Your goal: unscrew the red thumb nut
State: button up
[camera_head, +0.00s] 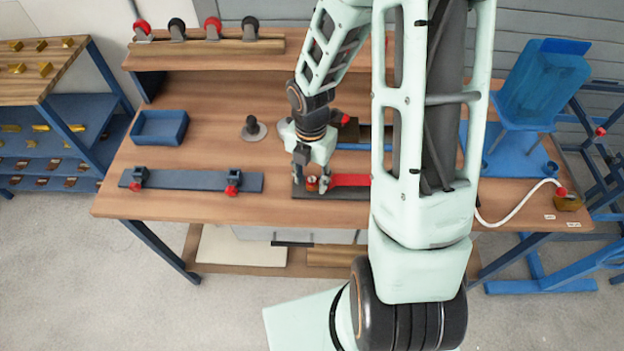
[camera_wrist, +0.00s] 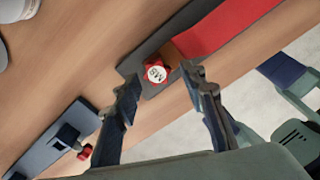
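The red thumb nut (camera_head: 312,184) with a white marked top sits at the left end of a red bar (camera_head: 350,180) on a dark plate (camera_head: 340,193). In the wrist view the nut (camera_wrist: 156,73) shows whole, with the red bar (camera_wrist: 225,28) running off to the upper right. My gripper (camera_head: 311,178) is over the nut with its fingers apart. In the wrist view my gripper (camera_wrist: 162,88) is open and empty, with one finger on each side of the nut's line. I see no contact with the nut.
A blue-grey rail (camera_head: 190,180) with two red-knobbed clamps lies to the left. A blue bin (camera_head: 160,127) and a grey round-based knob (camera_head: 253,130) stand behind it. A blue tank (camera_head: 543,85) is at the right. The bench's left front is partly clear.

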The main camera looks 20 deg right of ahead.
jog(key=m+b, duration=0.1)
jog(key=m, duration=0.3)
jog(key=shift+w+a+f, duration=0.1)
jog(key=shift+w, duration=0.05)
jog(key=m, duration=0.2)
jog(key=m+b, duration=0.1)
jog(key=m, duration=0.1)
jog(key=shift+w+a, duration=0.1)
jog(key=shift+w, duration=0.1)
jog(key=m, duration=0.2)
jog(key=m+b, duration=0.1)
jog(key=m, duration=0.2)
jog(key=shift+w+a, duration=0.1)
jog(key=shift+w, duration=0.1)
jog(key=m+b, duration=0.1)
jog(key=m, duration=0.2)
jog(key=shift+w, duration=0.1)
